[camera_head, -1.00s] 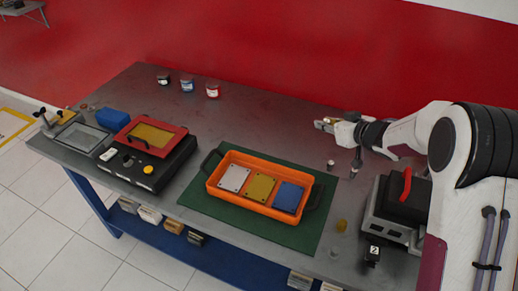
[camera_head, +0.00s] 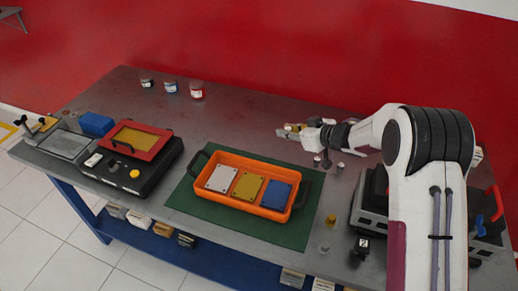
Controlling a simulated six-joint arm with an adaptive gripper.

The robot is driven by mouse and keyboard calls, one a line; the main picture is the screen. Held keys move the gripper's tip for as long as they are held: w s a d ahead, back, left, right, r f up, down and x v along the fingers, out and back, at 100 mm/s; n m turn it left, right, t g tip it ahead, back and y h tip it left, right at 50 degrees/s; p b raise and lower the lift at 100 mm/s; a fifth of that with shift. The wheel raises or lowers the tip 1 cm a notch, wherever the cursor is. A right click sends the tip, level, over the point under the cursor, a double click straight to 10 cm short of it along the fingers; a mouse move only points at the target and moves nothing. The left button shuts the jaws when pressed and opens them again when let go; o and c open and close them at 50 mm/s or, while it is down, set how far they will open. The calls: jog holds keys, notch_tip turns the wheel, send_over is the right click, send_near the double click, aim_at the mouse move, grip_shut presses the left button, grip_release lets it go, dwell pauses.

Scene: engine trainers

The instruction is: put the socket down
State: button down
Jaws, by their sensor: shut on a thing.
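My gripper (camera_head: 287,132) is over the back right part of the table, behind the orange tray, and points left. It is shut on a small brass-coloured thing (camera_head: 293,127), which seems to be the socket. The fingers hide part of it, and its exact shape is too small to tell. It looks held above the tabletop, apart from the tray.
An orange tray (camera_head: 212,200) with white, yellow and blue plates sits on a green mat (camera_head: 188,203). Small cylinders (camera_head: 331,221) stand right of it. A grey-black machine (camera_head: 372,206) stands far right. Tins (camera_head: 171,87) stand at the back; bare table lies in between.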

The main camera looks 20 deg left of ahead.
send_over(285, 159)
jog(key=shift+w+f, duration=0.15)
jog(key=shift+f, duration=2.8)
jog(key=shift+f, duration=1.9)
jog(key=shift+f, duration=0.15)
jog(key=c, duration=1.8)
grip_release()
jog(key=shift+c, duration=0.2)
jog(key=shift+v, duration=3.85)
